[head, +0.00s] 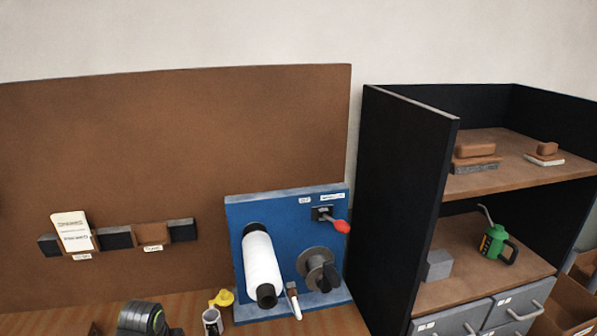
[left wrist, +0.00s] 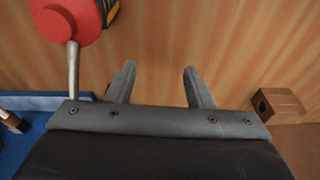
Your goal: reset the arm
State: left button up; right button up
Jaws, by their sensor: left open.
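My left gripper (left wrist: 158,78) shows in the left wrist view with its two fingers apart and nothing between them. Striped wooden surface lies beyond the fingertips. I cannot make out either gripper in the head view, and my right gripper is in neither view. In the head view a blue panel (head: 285,210) stands on the bench, with a white roll (head: 262,265), a grey flanged spool (head: 318,262) and a red-handled lever (head: 341,226).
In the left wrist view a red round thing on a metal rod (left wrist: 73,70) is close at upper left, a blue edge (left wrist: 30,150) lies at left, and a brown block (left wrist: 277,103) at right. In the head view a black shelf unit (head: 405,200) stands right of the panel.

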pick_arm(q)
jog(key=s+r+m+t+y, duration=0.1)
jog(key=s+r, duration=0.1)
jog(key=s, duration=2.7)
notch_tip(320, 180, down, 32)
jog(key=a+b, duration=0.1)
jog(key=b, duration=0.7)
jog(key=s+f+g+b, duration=0.1)
jog(key=s+f+b, duration=0.2)
jog(key=s+f, duration=0.5)
jog(key=s+d+f+g+b, duration=0.1)
jog(key=s+f+b, duration=0.3)
jog(key=f, duration=1.1)
jog(key=s, duration=0.3)
jog(key=shift+s+f+h, duration=0.3)
jog(key=shift+s, duration=0.1)
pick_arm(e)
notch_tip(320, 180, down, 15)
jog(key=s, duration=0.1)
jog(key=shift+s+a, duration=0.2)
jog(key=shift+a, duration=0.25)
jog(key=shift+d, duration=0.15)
